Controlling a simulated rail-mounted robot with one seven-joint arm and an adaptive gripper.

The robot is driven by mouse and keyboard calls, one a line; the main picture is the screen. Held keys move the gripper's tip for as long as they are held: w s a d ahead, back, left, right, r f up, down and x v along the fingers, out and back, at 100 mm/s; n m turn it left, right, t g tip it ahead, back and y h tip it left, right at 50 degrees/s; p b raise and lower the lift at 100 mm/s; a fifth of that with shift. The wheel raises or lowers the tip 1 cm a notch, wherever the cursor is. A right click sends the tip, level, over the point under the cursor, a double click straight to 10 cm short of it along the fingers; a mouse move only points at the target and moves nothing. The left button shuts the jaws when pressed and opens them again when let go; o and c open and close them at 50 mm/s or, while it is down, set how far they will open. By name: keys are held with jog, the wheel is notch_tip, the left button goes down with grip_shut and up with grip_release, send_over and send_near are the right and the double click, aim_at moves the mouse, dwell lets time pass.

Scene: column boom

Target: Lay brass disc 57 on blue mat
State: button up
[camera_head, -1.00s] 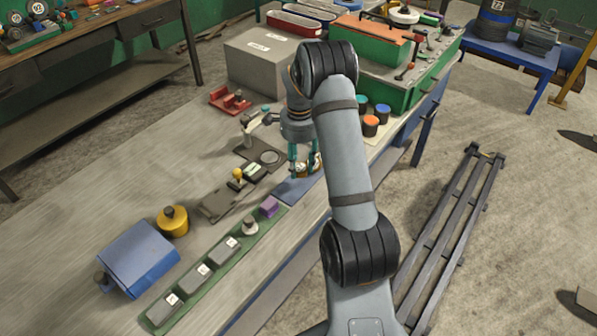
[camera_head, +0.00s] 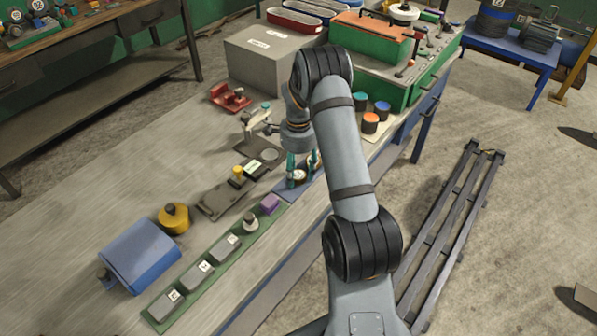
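A small round disc with a pale face and brass-coloured edge (camera_head: 299,174) is at the far part of the blue mat (camera_head: 287,193), between or just behind my gripper's fingers. Its number is too small to read, so I cannot confirm it is brass disc 57. My gripper (camera_head: 302,172) points down over the mat, its teal fingers apart. I cannot tell whether they touch the disc or whether it rests on the mat. Another pale, brass-edged shape shows by the right finger, partly hidden by my arm.
A dark plate with a yellow knob (camera_head: 238,172) and a small stand (camera_head: 257,125) are close. Orange and blue-topped pots (camera_head: 370,122) stand behind right.

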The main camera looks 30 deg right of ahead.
aim_at(299, 175)
jog(key=shift+o, duration=0.9)
jog(key=shift+r+p, duration=0.3)
jog(key=shift+p, duration=0.05)
jog(key=shift+w+r+b, duration=0.1)
jog(key=shift+r+b, duration=0.2)
jog(key=shift+b, duration=0.1)
notch_tip(299, 175, up, 11)
jog(key=b, duration=0.1)
jog(key=f+p, duration=0.1)
jog(key=f, duration=1.1)
jog(key=shift+s+f, duration=0.2)
jog(key=shift+w+r, duration=0.2)
jog(key=shift+r, duration=0.3)
jog(key=shift+s+r, duration=0.1)
jog(key=shift+r, duration=0.95)
